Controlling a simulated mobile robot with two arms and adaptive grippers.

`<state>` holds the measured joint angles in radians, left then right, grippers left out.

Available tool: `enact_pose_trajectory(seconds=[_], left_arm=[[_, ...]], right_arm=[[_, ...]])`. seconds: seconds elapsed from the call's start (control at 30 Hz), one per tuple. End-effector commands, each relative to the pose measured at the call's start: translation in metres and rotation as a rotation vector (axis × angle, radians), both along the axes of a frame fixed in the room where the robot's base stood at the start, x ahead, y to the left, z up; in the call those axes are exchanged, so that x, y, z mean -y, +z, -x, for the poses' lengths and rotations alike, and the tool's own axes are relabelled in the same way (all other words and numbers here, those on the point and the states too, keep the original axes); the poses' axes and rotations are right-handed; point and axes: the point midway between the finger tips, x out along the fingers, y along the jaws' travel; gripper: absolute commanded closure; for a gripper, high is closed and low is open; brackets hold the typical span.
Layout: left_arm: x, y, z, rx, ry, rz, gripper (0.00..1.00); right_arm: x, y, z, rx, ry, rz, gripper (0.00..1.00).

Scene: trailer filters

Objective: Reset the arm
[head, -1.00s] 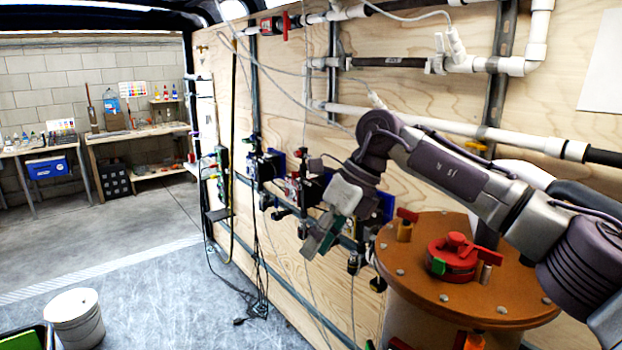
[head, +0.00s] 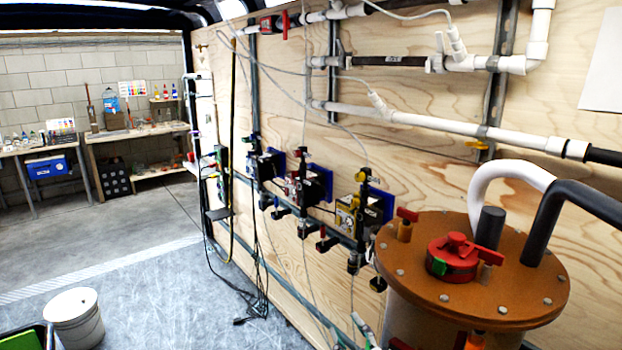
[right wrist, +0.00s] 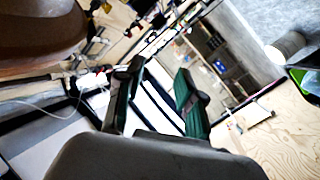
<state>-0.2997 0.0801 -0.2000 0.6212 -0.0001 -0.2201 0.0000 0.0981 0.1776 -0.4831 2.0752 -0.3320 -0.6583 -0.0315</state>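My right gripper (head: 364,330) shows only as a small whitish and green piece at the bottom of the head view, left of the tank. In the right wrist view my right gripper (right wrist: 158,82) has its two dark green-padded fingers spread apart with nothing between them. The rest of the right arm is out of the head view. My left gripper is in neither view.
A tank (head: 400,290) with a brown lid and red cap (head: 454,258) stands at the right. Several valve units, one yellow (head: 350,212), hang on the plywood wall (head: 400,150). A white bucket (head: 75,318) stands at lower left. The floor between is mostly clear.

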Motion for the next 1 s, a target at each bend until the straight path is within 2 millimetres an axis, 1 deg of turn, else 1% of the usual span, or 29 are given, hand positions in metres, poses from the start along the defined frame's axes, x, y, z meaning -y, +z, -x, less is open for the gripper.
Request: enact_pose_trajectory(seconds=[0.03, 0.07, 0.1, 0.17, 0.2, 0.27, 0.3, 0.4, 0.5, 0.7, 0.8, 0.83, 1.0], left_arm=[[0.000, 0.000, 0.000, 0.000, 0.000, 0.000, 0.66], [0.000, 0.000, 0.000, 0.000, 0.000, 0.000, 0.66], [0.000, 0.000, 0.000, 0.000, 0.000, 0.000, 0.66], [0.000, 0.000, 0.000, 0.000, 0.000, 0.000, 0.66], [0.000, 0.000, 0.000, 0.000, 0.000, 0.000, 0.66], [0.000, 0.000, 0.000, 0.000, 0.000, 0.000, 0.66], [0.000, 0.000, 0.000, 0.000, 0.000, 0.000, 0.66], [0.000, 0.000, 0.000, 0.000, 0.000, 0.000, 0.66], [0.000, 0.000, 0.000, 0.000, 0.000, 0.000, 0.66], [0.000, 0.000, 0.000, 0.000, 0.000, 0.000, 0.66], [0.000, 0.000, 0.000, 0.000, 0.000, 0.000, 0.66], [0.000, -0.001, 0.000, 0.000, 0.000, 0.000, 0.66], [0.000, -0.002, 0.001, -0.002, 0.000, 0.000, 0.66]], right_arm=[[0.020, -0.032, 0.019, -0.133, -0.056, -0.036, 0.62], [0.031, -0.049, 0.031, -0.207, -0.088, -0.053, 0.62], [0.045, -0.070, 0.048, -0.306, -0.129, -0.072, 0.62], [0.063, -0.100, 0.076, -0.447, -0.184, -0.096, 0.62], [0.074, -0.116, 0.095, -0.532, -0.215, -0.110, 0.62], [0.086, -0.135, 0.122, -0.644, -0.256, -0.125, 0.62], [0.093, -0.146, 0.139, -0.709, -0.278, -0.132, 0.62], [0.106, -0.165, 0.176, -0.843, -0.323, -0.144, 0.62], [0.116, -0.178, 0.210, -0.957, -0.360, -0.152, 0.62], [0.131, -0.193, 0.271, -1.149, -0.419, -0.158, 0.62], [0.136, -0.199, 0.296, -1.229, -0.442, -0.158, 0.62], [0.135, -0.208, 0.290, -1.226, -0.439, -0.156, 0.62], [0.133, -0.250, 0.280, -1.238, -0.439, -0.150, 0.62]])
